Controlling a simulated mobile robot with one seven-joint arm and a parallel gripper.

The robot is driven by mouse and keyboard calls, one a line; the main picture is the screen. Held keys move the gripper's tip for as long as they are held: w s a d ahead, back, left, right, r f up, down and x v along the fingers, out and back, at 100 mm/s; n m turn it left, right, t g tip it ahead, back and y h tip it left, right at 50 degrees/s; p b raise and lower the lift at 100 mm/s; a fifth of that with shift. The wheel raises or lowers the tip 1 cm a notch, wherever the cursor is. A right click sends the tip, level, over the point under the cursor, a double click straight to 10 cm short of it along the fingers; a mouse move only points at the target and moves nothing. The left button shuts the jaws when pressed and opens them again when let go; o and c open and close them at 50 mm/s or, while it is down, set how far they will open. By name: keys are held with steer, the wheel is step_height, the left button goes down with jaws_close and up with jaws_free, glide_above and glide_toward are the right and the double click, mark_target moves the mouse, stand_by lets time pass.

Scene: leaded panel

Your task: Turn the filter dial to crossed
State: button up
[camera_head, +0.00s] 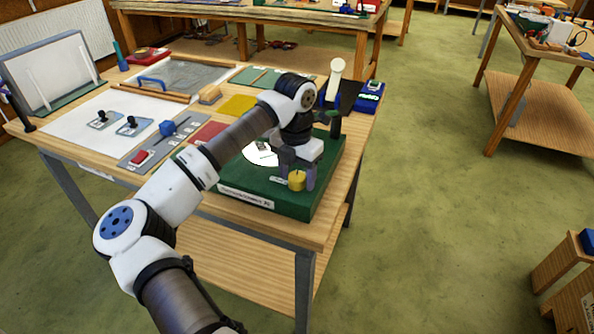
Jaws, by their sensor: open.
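A green box (240,192) with a white label (246,197) on its front edge stands at the right front of the workbench. A small yellow knob (297,181) sits near its front right; it looks like the filter dial. Its setting marks cannot be read. My gripper (298,176) points down over the box, open, with its fingers at either side of the knob. I cannot tell whether they touch it. A bright white disc (262,154) lies on the box top, left of my gripper and partly hidden by it.
A post with a cream lamp-like head (336,70) rises behind my gripper. A blue box (370,97) stands at the bench's back right. Left are a grey switch plate with a red button (138,157), red and yellow sheets (238,105) and a tray (185,76).

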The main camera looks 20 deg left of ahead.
steer(key=shift+f, duration=0.1)
steer(key=c, duration=1)
